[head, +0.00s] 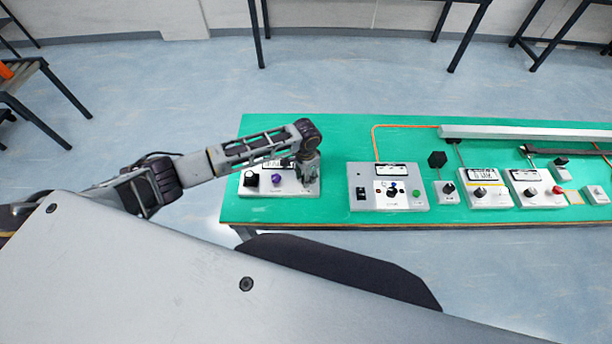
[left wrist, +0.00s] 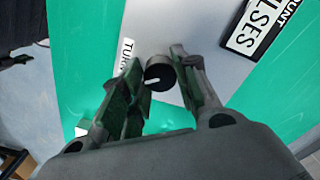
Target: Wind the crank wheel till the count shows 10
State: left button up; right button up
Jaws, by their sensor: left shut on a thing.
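My left gripper (head: 308,174) points down over the right end of a light grey control box (head: 291,190) on the green table. In the left wrist view its two fingers (left wrist: 156,65) are closed on the sides of a round black knob (left wrist: 159,76) with a white mark. A "TURN" label (left wrist: 127,52) sits beside the knob. A black and white display plate (left wrist: 262,28) reads "COUNT" and "PULSES" in part; no number is readable. In the head view my arm covers part of this plate, and the gripper hides the knob. My right gripper is not in view.
The same box carries a black knob (head: 251,180) and a purple knob (head: 277,178). A second grey box (head: 358,207) with switches stands to its right, across a green gap. Several smaller control boxes and a long pale rail (head: 500,132) lie farther right.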

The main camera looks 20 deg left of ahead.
pick_arm(q)
jog(key=o, duration=1)
notch_tip(320, 180, up, 12)
dwell(0.3)
dwell(0.6)
